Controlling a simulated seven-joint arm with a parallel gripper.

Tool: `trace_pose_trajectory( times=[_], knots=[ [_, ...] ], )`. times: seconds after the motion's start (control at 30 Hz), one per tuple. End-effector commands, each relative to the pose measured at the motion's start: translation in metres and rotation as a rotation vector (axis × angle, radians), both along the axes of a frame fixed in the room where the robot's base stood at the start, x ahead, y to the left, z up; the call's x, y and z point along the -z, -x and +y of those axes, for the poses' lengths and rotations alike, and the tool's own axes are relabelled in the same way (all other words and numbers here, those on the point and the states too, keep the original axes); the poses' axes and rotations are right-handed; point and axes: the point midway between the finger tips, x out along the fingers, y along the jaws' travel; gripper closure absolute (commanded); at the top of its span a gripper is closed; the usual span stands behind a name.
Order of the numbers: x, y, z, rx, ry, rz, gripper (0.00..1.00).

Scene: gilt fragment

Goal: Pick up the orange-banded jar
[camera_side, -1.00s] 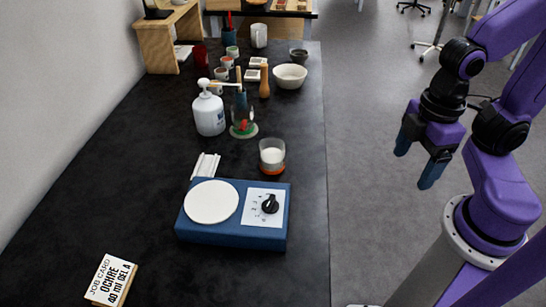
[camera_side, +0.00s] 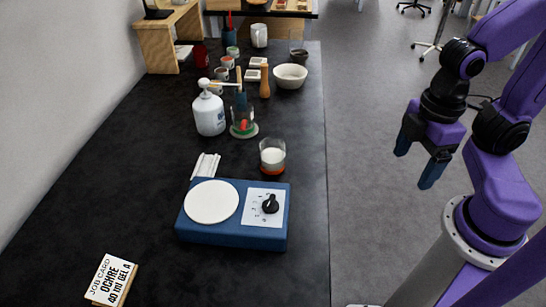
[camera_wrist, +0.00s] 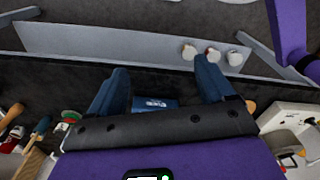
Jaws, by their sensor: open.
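The orange-banded jar (camera_side: 272,156) is a small clear glass with white contents and an orange band around its base. It stands upright on the dark table, behind the blue hotplate and near the table's right edge. My gripper (camera_side: 417,162) hangs in the air to the right of the table, over the floor, well apart from the jar. Its blue fingers are spread with nothing between them. The wrist view shows the open fingers (camera_wrist: 161,64) too; I cannot make out the jar there.
The blue hotplate (camera_side: 235,233) has a round white top. A white pump bottle (camera_side: 209,115) and a glass with tools on a green base (camera_side: 243,118) stand behind the jar. A white bowl (camera_side: 290,76) and a wooden pestle-like piece (camera_side: 265,82) are farther back. A job card (camera_side: 111,281) lies front left.

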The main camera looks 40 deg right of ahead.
Motion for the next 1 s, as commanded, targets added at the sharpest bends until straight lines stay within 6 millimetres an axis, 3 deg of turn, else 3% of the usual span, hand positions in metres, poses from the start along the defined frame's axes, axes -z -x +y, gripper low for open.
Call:
trace_pose_trajectory(
  times=[0.07,0.1,0.13,0.47,0.83,1.0],
  knots=[
    [0.0,0.0,0.0,0.0,0.0,0.0,0.18],
    [0.0,0.0,0.0,0.0,0.0,0.0,0.05],
    [0.0,0.0,0.0,0.0,0.0,0.0,0.03],
    [-0.002,0.0,0.0,0.0,-0.001,0.0,0.03],
    [-0.051,0.0,0.001,-0.001,-0.005,-0.003,0.03],
    [-0.043,-0.008,0.018,0.021,-0.077,-0.007,0.03]
  ],
)
